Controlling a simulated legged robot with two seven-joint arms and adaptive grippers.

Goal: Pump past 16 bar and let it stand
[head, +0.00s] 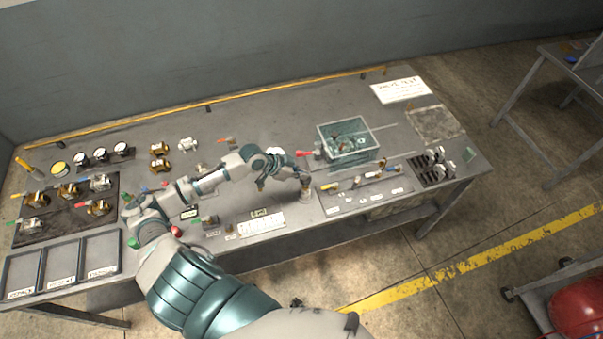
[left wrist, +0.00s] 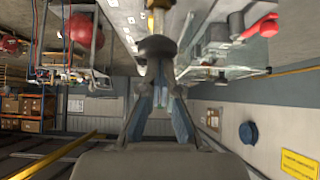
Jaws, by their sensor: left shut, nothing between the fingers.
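My left gripper (head: 302,177) is at the end of the grey and teal arm, near the middle of the bench. It is shut and empty, just above a small brownish fitting (head: 306,194). In the left wrist view its fingers (left wrist: 160,95) come together behind a dark rounded part (left wrist: 157,47), which hides the tips. A clear tank (head: 348,152) stands just behind and right of the gripper. A red handle (head: 303,153) lies at its left side. It also shows in the left wrist view (left wrist: 262,26). I cannot make out any pressure reading. My right gripper is out of view.
Several valves (head: 68,190) stand on a dark mat at the left. Round white-faced parts (head: 100,154) stand behind them. Labelled trays (head: 62,262) lie at the front left. A row of small fittings (head: 373,199) lies right of the gripper. The bench's back middle is clear.

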